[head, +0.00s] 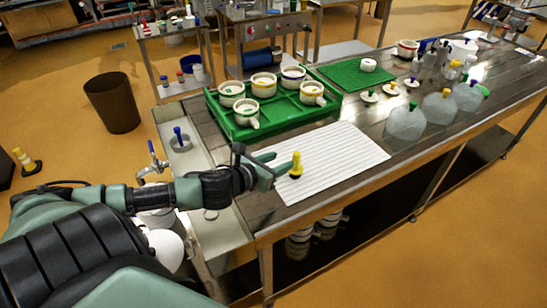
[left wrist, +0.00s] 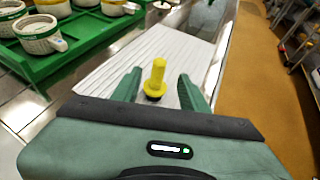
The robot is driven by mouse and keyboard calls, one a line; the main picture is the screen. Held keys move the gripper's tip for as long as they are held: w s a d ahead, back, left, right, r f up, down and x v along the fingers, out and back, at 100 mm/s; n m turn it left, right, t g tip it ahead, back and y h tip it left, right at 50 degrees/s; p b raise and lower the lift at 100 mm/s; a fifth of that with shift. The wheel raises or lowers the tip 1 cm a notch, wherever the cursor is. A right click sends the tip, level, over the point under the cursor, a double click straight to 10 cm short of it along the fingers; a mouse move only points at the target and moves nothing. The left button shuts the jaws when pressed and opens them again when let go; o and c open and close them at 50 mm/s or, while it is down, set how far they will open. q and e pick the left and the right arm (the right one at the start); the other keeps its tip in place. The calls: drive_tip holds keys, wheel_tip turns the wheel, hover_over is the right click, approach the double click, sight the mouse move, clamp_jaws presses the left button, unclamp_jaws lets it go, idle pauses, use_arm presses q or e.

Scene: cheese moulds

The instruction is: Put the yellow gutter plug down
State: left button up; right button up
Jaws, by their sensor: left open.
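The yellow gutter plug (head: 296,163) stands upright on the white ribbed mat (head: 345,150), with a dark ring at its base. In the left wrist view the plug (left wrist: 157,78) is between the two green fingers of my left gripper (left wrist: 160,88), with a gap on each side. In the head view my left gripper (head: 272,170) is just left of the plug, low over the mat. It is open and not gripping the plug. My right gripper is not in view.
A green tray (head: 228,122) with several white moulds stands behind the mat. A green mat (head: 345,80) lies farther back. Clear bottles (head: 405,122) with coloured caps stand at the right. A sink with a blue plug (head: 178,133) is at the left. The white mat's right part is clear.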

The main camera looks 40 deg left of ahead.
use_arm(q)
drive_tip(key=shift+v, duration=1.15)
drive_tip(key=shift+f, duration=0.1)
